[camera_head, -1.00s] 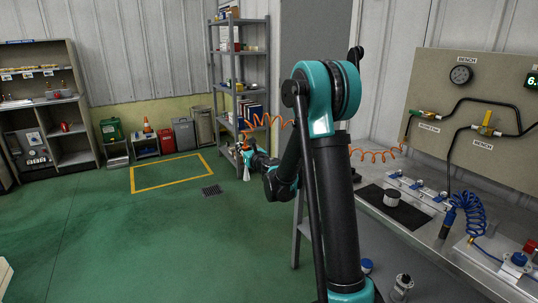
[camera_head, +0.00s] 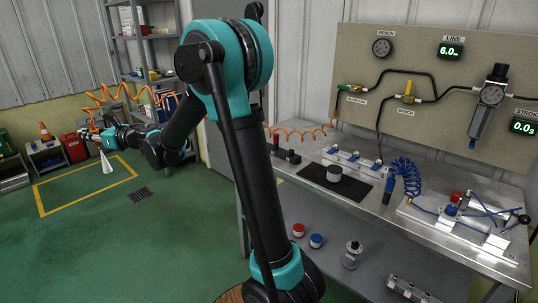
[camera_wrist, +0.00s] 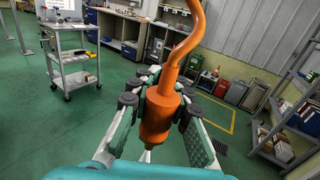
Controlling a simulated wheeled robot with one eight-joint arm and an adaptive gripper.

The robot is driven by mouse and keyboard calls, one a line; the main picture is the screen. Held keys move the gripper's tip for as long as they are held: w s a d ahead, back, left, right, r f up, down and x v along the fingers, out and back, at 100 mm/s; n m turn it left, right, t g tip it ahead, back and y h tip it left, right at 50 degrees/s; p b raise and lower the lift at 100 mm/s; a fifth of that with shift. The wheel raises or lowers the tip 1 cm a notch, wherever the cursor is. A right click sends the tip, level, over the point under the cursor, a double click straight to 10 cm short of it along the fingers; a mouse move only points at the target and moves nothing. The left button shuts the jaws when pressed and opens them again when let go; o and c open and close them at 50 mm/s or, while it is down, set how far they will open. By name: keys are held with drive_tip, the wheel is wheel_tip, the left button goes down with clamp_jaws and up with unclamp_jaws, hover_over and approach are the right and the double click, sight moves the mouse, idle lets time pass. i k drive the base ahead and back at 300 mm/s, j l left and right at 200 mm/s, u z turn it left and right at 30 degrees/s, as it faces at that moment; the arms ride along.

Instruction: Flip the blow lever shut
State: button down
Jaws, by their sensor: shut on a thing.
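My gripper (camera_head: 98,136) is far out at the left, over the floor and well away from the bench. In the wrist view my gripper (camera_wrist: 157,104) is shut on an orange air tool (camera_wrist: 156,122), with an orange hose (camera_wrist: 187,48) rising from it. A pale cone (camera_head: 106,164) shows just below the gripper in the head view. On the wall panel are a green-handled valve (camera_head: 352,89) at the left and a yellow-handled valve (camera_head: 407,99). Their labels are small, and I cannot tell which lever is the blow lever. Nothing touches either valve.
The coiled orange hose (camera_head: 303,134) runs behind my arm towards the panel's left side. The bench (camera_head: 353,207) holds a cup on a dark mat (camera_head: 318,180), a blue coil (camera_head: 405,172) and fittings. A shelf rack (camera_head: 120,45) stands behind. The green floor (camera_head: 90,245) is open.

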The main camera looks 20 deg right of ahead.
sight(338, 86)
drive_tip(key=i+j+z, duration=0.25)
drive_tip(key=i+j, duration=0.15)
drive_tip(key=i+j+z, duration=0.3)
drive_tip(key=i+j, duration=0.15)
drive_tip(key=j+z, duration=0.1)
drive_tip(key=z, duration=2.65)
